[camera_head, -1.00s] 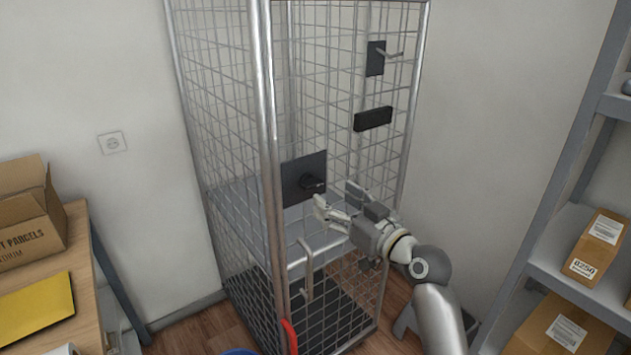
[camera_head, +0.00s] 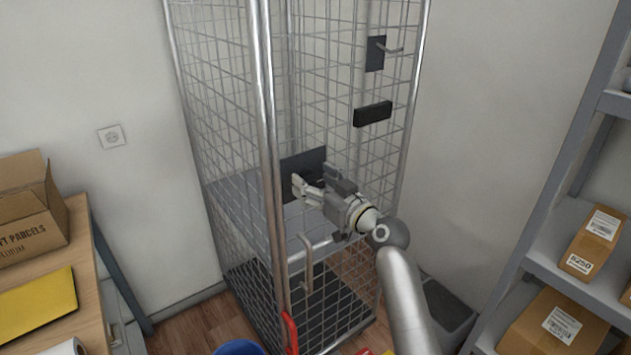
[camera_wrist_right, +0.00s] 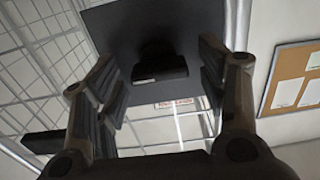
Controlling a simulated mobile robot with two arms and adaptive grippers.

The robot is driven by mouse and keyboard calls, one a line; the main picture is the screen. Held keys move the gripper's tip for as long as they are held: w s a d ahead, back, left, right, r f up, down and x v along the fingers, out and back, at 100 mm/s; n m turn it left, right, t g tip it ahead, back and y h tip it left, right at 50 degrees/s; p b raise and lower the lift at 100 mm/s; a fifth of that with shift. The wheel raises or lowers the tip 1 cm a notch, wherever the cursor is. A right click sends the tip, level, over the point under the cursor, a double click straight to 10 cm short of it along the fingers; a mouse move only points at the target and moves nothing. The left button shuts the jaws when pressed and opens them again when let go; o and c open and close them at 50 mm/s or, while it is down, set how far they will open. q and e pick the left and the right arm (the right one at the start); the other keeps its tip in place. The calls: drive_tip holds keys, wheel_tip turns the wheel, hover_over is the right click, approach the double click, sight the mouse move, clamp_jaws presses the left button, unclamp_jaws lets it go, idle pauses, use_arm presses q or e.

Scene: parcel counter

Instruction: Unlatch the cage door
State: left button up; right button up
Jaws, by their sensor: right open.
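The tall wire cage (camera_head: 262,120) stands in the middle of the head view. A dark square latch plate (camera_head: 304,160) sits on its front mesh, with a black latch handle on it that my gripper mostly covers in that view. My right gripper (camera_head: 313,181) is open in front of the plate. In the right wrist view the plate (camera_wrist_right: 195,22) fills the upper middle, and the black latch handle (camera_wrist_right: 160,65) lies between the open fingers, with gaps on both sides. My left gripper is out of view.
A black block (camera_head: 372,114) and a dark plate with a lever (camera_head: 376,54) are higher on the cage. A red handle (camera_head: 290,332) is low at its front. A table (camera_head: 85,235) stands left; a shelf (camera_head: 560,262) with boxes stands right.

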drive_tip(key=c, duration=1)
drive_tip(key=shift+c, duration=0.2)
drive_tip(key=m, duration=0.3)
drive_tip(key=shift+m+p, duration=0.35)
drive_tip(key=shift+m, duration=0.05)
drive_tip(key=m+p, duration=0.1)
drive_tip(key=m, duration=0.3)
drive_tip(key=shift+m, duration=0.3)
drive_tip(key=m+p, duration=0.2)
drive_tip(key=m, duration=0.3)
drive_tip(key=shift+w+d, duration=0.1)
drive_tip(key=shift+f+m+p, duration=0.15)
drive_tip(key=shift+m+p, duration=0.85)
drive_tip(key=shift+m, duration=1.3)
drive_tip(key=o, duration=1)
